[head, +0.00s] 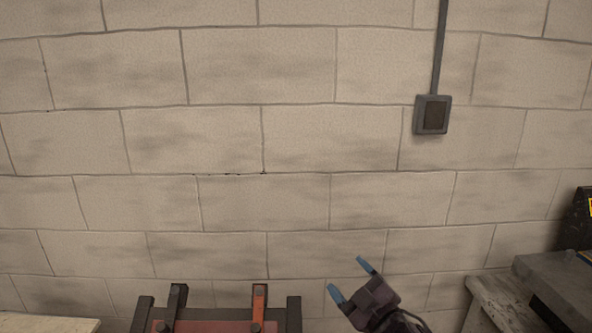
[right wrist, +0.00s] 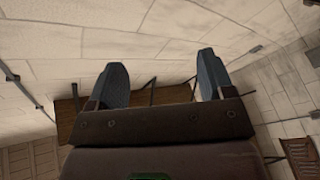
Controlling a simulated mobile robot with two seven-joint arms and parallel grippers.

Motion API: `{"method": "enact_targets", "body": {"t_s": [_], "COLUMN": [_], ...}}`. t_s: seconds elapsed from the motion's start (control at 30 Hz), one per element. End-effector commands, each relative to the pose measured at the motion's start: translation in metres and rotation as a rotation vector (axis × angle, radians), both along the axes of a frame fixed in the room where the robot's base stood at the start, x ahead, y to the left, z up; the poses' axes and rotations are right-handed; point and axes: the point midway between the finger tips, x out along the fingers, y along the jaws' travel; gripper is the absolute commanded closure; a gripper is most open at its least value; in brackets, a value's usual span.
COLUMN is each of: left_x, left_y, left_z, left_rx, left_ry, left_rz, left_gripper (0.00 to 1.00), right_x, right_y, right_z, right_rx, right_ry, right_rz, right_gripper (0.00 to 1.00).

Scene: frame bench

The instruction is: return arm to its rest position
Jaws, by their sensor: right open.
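My right gripper (head: 352,279) is at the bottom of the head view, right of centre, with its two blue fingertips apart and nothing between them. It is raised in front of the block wall, to the right of a dark frame. In the right wrist view its two blue-grey fingers (right wrist: 158,85) stand apart and empty, with the wall and a brown panel beyond them. My left gripper is in neither view.
A dark frame (head: 147,312) with upright posts, a red panel (head: 215,327) and an orange-red clamp (head: 259,300) stands at the bottom. A wooden bench (head: 500,296) and grey machine (head: 560,285) are at right. A pale tabletop (head: 45,325) is at left. A wall box (head: 432,115) hangs above.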

Motion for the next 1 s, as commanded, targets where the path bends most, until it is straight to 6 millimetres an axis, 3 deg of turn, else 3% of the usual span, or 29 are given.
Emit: {"method": "enact_targets", "body": {"t_s": [0.03,0.27,0.47,0.6,0.8,1.0], "left_x": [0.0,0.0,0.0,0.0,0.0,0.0], "left_y": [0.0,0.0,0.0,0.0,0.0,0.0], "left_z": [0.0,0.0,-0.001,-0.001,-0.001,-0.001], "left_rx": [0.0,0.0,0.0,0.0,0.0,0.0], "left_ry": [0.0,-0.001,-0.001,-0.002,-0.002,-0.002], "left_rz": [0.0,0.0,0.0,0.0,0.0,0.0], "left_gripper": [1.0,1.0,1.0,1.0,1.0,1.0], "right_x": [-0.008,-0.054,-0.114,-0.164,-0.233,-0.266], "right_y": [-0.014,-0.072,-0.114,-0.142,-0.163,-0.167], "right_z": [-0.02,-0.101,-0.164,-0.204,-0.251,-0.27], "right_rx": [0.044,0.225,0.378,0.434,0.458,0.457], "right_ry": [0.075,0.376,0.566,0.659,0.778,0.835], "right_rz": [-0.047,-0.219,-0.348,-0.45,-0.563,-0.598], "right_gripper": [0.25,0.25,0.25,0.25,0.25,0.25]}}
